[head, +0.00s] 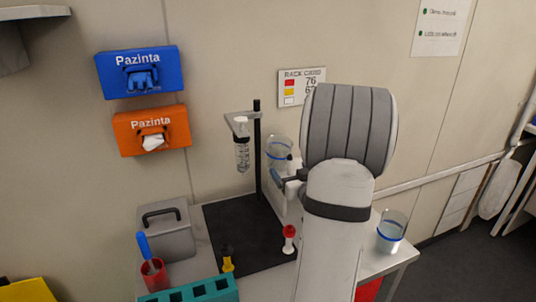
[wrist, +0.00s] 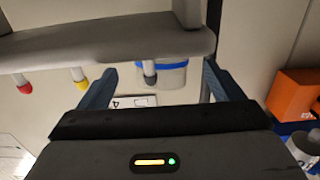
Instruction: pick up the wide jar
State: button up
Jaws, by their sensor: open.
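The other jar (head: 391,232) stands on the right end of the table. I cannot tell for sure which is the wide one. Contact is not visible.
A black stand (head: 257,150) holds a clear bottle (head: 242,150) left of the back jar. A red-topped piece (head: 289,238), a yellow piece (head: 228,260), a teal rack (head: 195,290), a red cup (head: 154,272) and a grey box (head: 166,235) occupy the table's front and left.

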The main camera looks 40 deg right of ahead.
aim_at(283, 161)
jog(key=shift+w+d, duration=0.15)
jog(key=shift+d, duration=0.1)
jog(key=x, duration=0.2)
jog(key=p+x, duration=0.1)
jog(key=x, duration=0.2)
jog(key=p+x, duration=0.1)
jog(key=x, duration=0.1)
jog(key=shift+w+a, duration=0.2)
jog(key=shift+w, duration=0.05)
jog(key=shift+c, duration=0.6)
jog(key=c, duration=0.7)
jog(key=shift+c, duration=0.2)
jog(key=shift+s+r, duration=0.1)
jog(key=shift+r, duration=0.05)
